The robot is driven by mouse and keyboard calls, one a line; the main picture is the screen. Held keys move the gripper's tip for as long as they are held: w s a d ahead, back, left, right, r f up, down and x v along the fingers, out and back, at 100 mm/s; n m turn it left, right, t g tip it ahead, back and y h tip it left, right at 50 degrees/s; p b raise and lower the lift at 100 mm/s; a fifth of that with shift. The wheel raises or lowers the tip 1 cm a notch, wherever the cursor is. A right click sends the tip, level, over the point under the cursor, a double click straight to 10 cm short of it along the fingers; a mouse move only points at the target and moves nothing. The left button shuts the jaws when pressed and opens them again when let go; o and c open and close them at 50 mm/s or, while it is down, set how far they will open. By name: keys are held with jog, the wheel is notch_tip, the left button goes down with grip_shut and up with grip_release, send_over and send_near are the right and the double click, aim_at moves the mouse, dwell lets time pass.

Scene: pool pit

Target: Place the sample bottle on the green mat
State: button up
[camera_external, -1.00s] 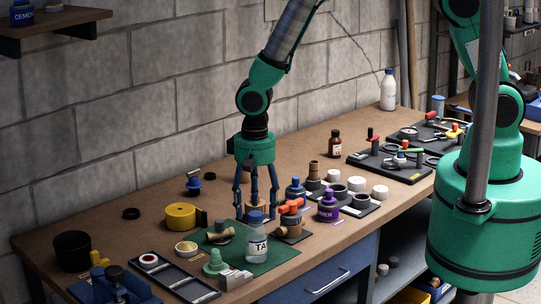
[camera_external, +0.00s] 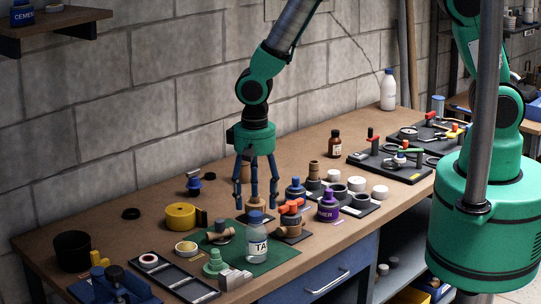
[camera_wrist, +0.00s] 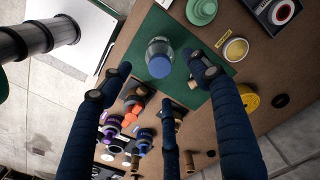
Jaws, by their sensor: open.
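A clear bottle with a blue cap and a white label starting "TA" (camera_external: 257,243) stands upright on the green mat (camera_external: 286,256), near its front edge. In the wrist view the bottle (camera_wrist: 160,60) is seen from above with green mat (camera_wrist: 150,24) around it. My three-fingered gripper (camera_external: 256,192) is open and empty, pointing down above and behind the bottle, apart from it. In the wrist view the spread fingers of my gripper (camera_wrist: 152,88) frame the space beside the bottle. I cannot read the full label.
An orange-handled valve (camera_external: 291,217) and purple jar (camera_external: 328,205) stand to the right. A yellow tape roll (camera_external: 181,216) and pipe fitting (camera_external: 219,232) lie left. A green stepped fitting (camera_external: 215,262) is close to the bottle. The table behind the gripper is fairly clear.

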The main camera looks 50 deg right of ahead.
jog(key=shift+r, duration=0.1)
jog(key=shift+w+d+r, duration=0.15)
jog(key=shift+r, duration=0.15)
jog(key=d+r+n+t+y, duration=0.1)
jog(key=d+r, duration=0.9)
jog(key=r, duration=0.4)
jog(key=d+r+t, duration=0.2)
jog(key=d+r, duration=0.8)
jog(key=r, duration=0.3)
jog(key=s+d+r+t, duration=0.1)
jog(key=s+d+r, duration=0.5)
jog(key=s+d, duration=0.2)
jog(key=s+d+r+n+t+h, duration=0.1)
jog(key=s+d+r, duration=0.6)
jog(key=s+d, duration=0.1)
jog(key=shift+s+n+t, duration=0.3)
jog(key=shift+s, duration=0.5)
jog(key=shift+d, duration=0.1)
